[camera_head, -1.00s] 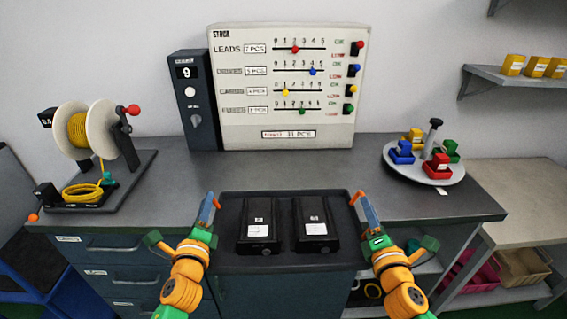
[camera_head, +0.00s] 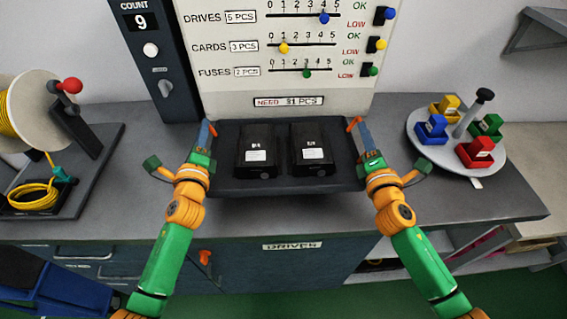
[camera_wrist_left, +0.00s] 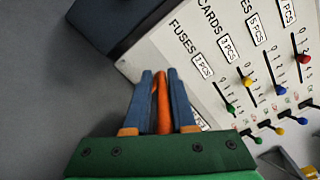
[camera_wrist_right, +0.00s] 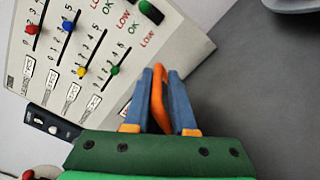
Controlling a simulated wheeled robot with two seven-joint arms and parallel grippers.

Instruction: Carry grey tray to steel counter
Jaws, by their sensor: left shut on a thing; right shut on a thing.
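The dark grey tray (camera_head: 285,187) shows in the head view over the steel counter (camera_head: 90,228), below the stock board. It looks level and holds two black boxes with white labels, the left box (camera_head: 257,172) and the right box (camera_head: 312,170). My left gripper (camera_head: 207,135) is shut on the tray's left orange handle, which shows between its fingers in the left wrist view (camera_wrist_left: 163,100). My right gripper (camera_head: 360,133) is shut on the right orange handle, seen in the right wrist view (camera_wrist_right: 158,98). I cannot tell whether the tray touches the counter.
The stock board (camera_head: 300,60) and the count box (camera_head: 155,60) stand behind the tray. A cable reel (camera_head: 25,112) on a dark base is at left. A round turntable (camera_head: 455,158) with coloured blocks is at right. Bare counter lies between these and the tray.

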